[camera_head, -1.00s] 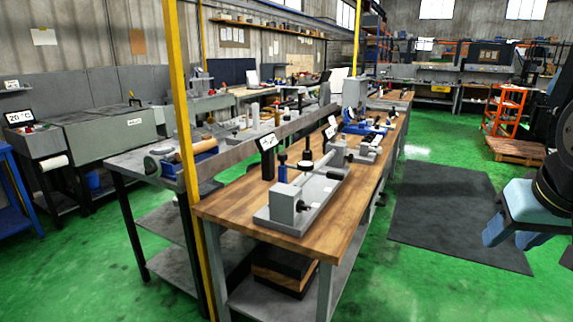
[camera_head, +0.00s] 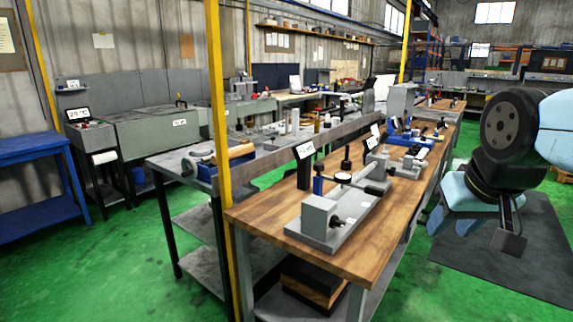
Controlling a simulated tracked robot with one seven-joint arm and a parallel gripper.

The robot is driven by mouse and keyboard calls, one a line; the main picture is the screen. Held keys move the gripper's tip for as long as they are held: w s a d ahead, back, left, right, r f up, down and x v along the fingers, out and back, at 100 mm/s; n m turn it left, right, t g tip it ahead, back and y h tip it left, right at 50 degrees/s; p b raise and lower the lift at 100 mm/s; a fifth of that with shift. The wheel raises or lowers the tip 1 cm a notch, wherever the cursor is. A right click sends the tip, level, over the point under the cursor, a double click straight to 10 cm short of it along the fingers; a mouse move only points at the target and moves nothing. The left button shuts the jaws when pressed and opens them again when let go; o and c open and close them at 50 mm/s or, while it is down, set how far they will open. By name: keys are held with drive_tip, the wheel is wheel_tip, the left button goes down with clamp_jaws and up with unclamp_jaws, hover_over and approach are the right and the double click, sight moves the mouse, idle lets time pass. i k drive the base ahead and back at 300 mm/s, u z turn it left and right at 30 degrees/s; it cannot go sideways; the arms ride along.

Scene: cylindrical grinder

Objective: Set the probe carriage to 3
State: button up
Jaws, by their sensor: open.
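A grey bench fixture (camera_head: 335,220) stands on the near part of the wooden workbench, with end blocks, a round horizontal bar and black knobs. A small tilted display (camera_head: 305,150) stands behind it; its digits are too small to read. I cannot tell which part is the probe carriage, or read a scale for it. My gripper (camera_head: 454,229) is at the right, pointing down, light blue with two spread fingers. It is open and empty, to the right of the bench and apart from the fixture.
The wooden workbench (camera_head: 270,218) runs away to the back, with blue and grey devices (camera_head: 402,136) farther along it. A yellow post (camera_head: 217,120) stands at its near left corner. A grey table (camera_head: 170,161) is to the left. Green floor and a dark mat (camera_head: 545,262) lie to the right.

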sight(319, 167)
drive_tip(key=u, duration=0.25)
drive_tip(key=i, duration=1)
drive_tip(key=z, duration=0.25)
